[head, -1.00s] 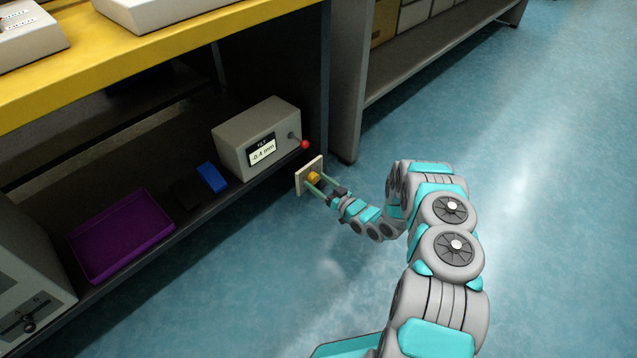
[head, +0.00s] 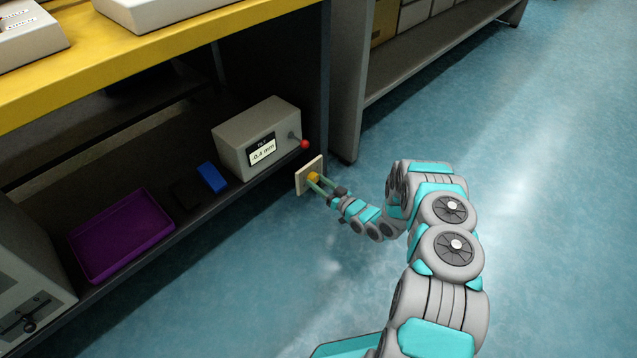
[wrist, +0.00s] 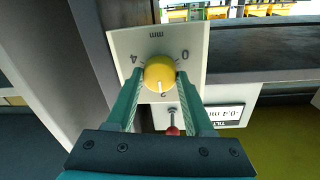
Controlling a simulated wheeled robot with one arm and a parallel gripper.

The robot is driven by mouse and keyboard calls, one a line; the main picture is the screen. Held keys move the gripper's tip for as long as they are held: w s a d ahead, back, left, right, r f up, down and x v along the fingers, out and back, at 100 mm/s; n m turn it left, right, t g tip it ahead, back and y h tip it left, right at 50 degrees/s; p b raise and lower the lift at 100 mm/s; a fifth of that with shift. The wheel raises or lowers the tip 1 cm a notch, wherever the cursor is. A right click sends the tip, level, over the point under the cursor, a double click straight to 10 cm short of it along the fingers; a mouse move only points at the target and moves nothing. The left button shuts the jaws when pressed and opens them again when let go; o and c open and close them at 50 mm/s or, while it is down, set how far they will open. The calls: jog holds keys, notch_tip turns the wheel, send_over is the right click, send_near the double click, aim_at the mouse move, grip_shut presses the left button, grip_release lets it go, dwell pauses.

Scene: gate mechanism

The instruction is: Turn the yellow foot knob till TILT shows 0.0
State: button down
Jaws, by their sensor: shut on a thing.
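The yellow foot knob (wrist: 160,74) sits on a pale plate (wrist: 128,45) with a dial marked 0, 2, 4 and mm, seen upside down in the wrist view. The knob's white line points near the 2. My gripper (wrist: 160,80) has its green fingers on both sides of the knob, shut on it. In the head view the knob (head: 314,177) shows small between the fingers (head: 322,183). The grey TILT box (head: 240,130) stands on the lower shelf; its display (head: 262,152) reads -0.4 mm.
A red-tipped lever (head: 304,144) sticks out of the box near the plate. A blue block (head: 212,178) and purple tray (head: 160,238) lie on the shelf to the left. Bench legs stand behind the plate. The floor on the right is clear.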

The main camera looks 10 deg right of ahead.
jog(key=shift+m+b, duration=0.45)
jog(key=shift+m, duration=1.95)
jog(key=shift+c, duration=1.4)
grip_release()
jog(key=v, duration=0.7)
jog(key=shift+s+d, duration=0.25)
jog(key=shift+s, duration=0.05)
jog(key=shift+r, duration=0.15)
